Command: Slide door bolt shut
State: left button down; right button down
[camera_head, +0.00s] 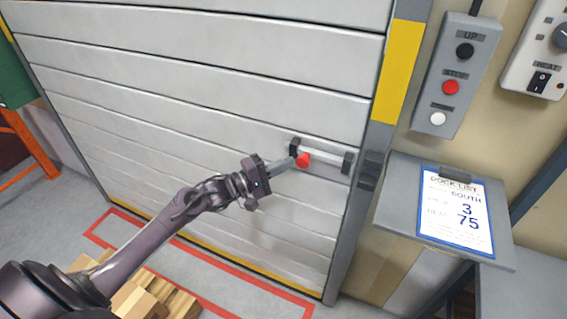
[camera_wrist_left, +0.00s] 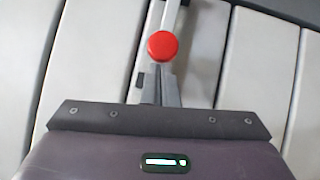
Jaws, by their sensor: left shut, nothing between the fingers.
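The door bolt (camera_head: 324,154) is a grey bar in black brackets near the right edge of the white slatted door (camera_head: 200,105). Its red knob (camera_head: 304,160) sits by the left bracket. My left gripper (camera_head: 290,163) is shut and empty, with its fingertips at the left side of the red knob. In the left wrist view the red knob (camera_wrist_left: 163,45) is just beyond the closed fingers (camera_wrist_left: 160,75); I cannot tell whether they touch. A dark catch (camera_head: 369,170) is on the door frame right of the bolt. My right gripper is not in view.
A grey control box (camera_head: 456,75) with several buttons hangs right of the frame. A grey shelf (camera_head: 400,210) below it holds a clipboard (camera_head: 457,210). A red floor outline (camera_head: 200,258) runs before the door.

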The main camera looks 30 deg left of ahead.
pick_arm(q)
jog(key=d+p, duration=0.3)
jog(key=d, duration=0.3)
jog(key=shift+d, duration=0.35)
jog(key=shift+r, duration=0.1)
